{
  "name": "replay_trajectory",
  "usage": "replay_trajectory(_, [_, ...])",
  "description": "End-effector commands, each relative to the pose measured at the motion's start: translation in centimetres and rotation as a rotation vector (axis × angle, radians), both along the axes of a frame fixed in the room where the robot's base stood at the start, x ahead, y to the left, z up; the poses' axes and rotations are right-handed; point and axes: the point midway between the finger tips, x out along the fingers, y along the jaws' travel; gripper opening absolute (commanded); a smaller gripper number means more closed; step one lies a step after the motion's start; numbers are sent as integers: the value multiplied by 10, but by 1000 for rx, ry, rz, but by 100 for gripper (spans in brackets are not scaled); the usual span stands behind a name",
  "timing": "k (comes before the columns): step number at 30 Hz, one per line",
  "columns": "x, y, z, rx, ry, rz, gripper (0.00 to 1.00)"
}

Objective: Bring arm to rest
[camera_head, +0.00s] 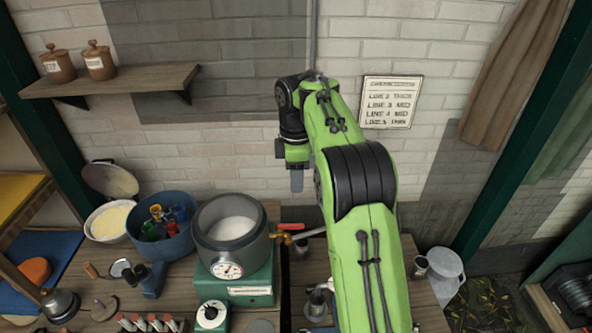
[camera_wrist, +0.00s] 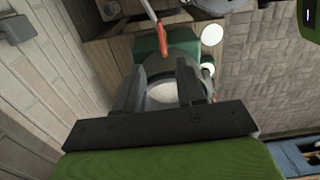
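My green arm (camera_head: 360,230) rises from the bottom of the head view and bends at a black joint. Its far end points down in front of the brick wall. My gripper (camera_head: 296,182) hangs above and to the right of the grey metal vat (camera_head: 232,249), clear of it. In the wrist view my gripper (camera_wrist: 160,80) has its two dark fingers spread apart with nothing held between them. The vat's white contents (camera_wrist: 163,93) show beyond the fingers.
The bench holds a blue tub (camera_head: 160,232) of coloured items, a bowl (camera_head: 108,221) and a red-handled tap (camera_head: 290,227). A wall shelf (camera_head: 125,80) carries two brown jars. A sign (camera_head: 390,101) hangs right of the arm. A milk can (camera_head: 445,272) stands at right.

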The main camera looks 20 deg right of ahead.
Motion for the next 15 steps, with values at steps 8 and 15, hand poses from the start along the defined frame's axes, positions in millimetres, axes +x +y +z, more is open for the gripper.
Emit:
replay_trajectory(8, [0,0,3,0,0,0,38])
replay_trajectory(15, [-3,2,6,3,-7,-15,38])
